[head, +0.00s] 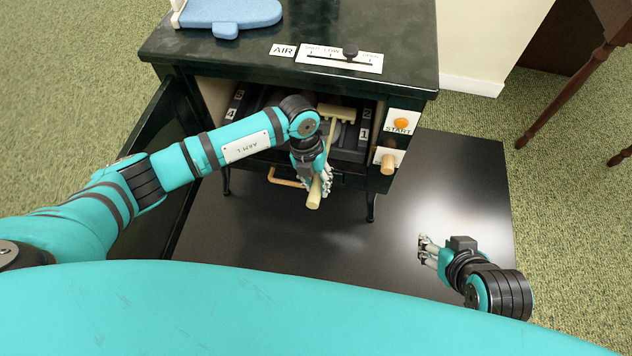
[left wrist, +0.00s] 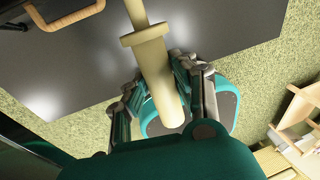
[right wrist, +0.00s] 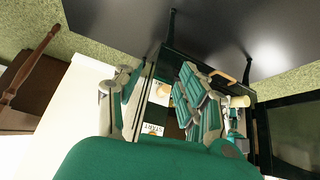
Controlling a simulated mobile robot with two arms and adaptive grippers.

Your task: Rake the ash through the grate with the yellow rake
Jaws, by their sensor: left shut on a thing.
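The pale yellow rake (head: 337,112) has its crosshead inside the open firebox of the dark green stove (head: 390,45). My left gripper (head: 325,178) is shut on the rake's handle, just outside the opening. The thick handle also shows between its fingers in the left wrist view (left wrist: 158,75). Dark grate parts (head: 350,142) show inside the firebox, partly hidden by my left arm and the rake; I cannot make out ash there, nor whether the head touches the grate. My right gripper (head: 428,250) is open and empty over the dark floor plate, right of the stove.
The stove door (head: 155,150) stands open at the left. An orange START button (head: 401,122) and a wooden knob (head: 389,164) are on the right front. A wooden drawer handle (head: 286,178) sits below the opening. The black floor plate (head: 455,190) is clear at right.

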